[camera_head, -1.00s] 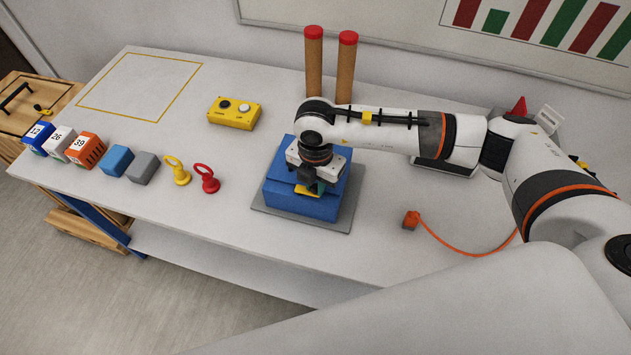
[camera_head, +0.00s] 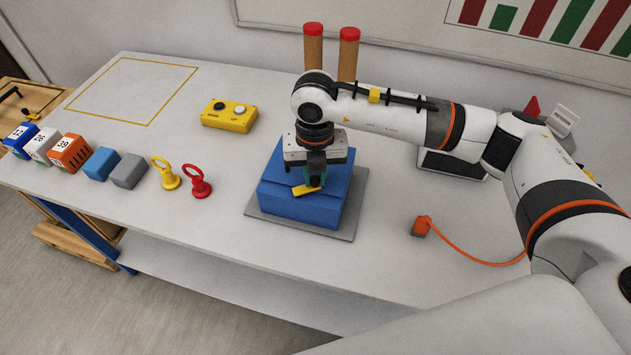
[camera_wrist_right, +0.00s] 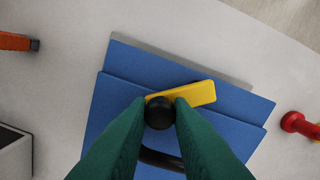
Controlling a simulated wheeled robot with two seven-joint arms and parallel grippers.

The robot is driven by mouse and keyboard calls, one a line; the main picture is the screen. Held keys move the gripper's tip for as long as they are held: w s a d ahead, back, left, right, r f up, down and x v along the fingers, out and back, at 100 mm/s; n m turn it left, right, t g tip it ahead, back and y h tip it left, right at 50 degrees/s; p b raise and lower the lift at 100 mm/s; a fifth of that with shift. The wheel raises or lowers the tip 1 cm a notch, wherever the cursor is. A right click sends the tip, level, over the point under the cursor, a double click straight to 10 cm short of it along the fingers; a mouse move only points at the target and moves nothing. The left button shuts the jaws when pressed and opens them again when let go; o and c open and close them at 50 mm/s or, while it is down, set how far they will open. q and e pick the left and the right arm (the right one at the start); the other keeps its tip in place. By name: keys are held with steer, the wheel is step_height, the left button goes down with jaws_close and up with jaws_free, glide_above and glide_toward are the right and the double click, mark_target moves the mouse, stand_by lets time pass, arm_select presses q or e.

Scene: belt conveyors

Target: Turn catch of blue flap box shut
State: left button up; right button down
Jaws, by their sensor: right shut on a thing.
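The blue flap box (camera_head: 304,209) stands on a thin grey plate (camera_head: 252,213) on the table. A yellow catch (camera_head: 303,191) lies across its top near the front edge, slanted to the box edges. In the right wrist view the catch (camera_wrist_right: 200,94) is a yellow bar with a round black knob (camera_wrist_right: 159,113) at one end. My right gripper (camera_head: 314,182) points down over the box, its green fingers (camera_wrist_right: 159,112) shut on the knob. The fingers hide part of the box top. My left gripper is not in view.
A yellow button box (camera_head: 230,116) stands behind and left of the blue box. Red (camera_head: 196,184) and yellow (camera_head: 165,176) ring-handled pieces stand to the left. An orange plug (camera_head: 421,227) with a cable lies to the right. Two brown tubes (camera_head: 347,60) stand behind.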

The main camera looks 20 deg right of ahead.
mark_target(315, 177)
steer(key=shift+w+n, duration=0.15)
steer(key=shift+n, duration=0.15)
steer(key=shift+r, duration=0.1)
steer(key=c, duration=1.3)
jaws_free()
step_height(315, 177, up, 12)
steer(key=b, duration=0.3)
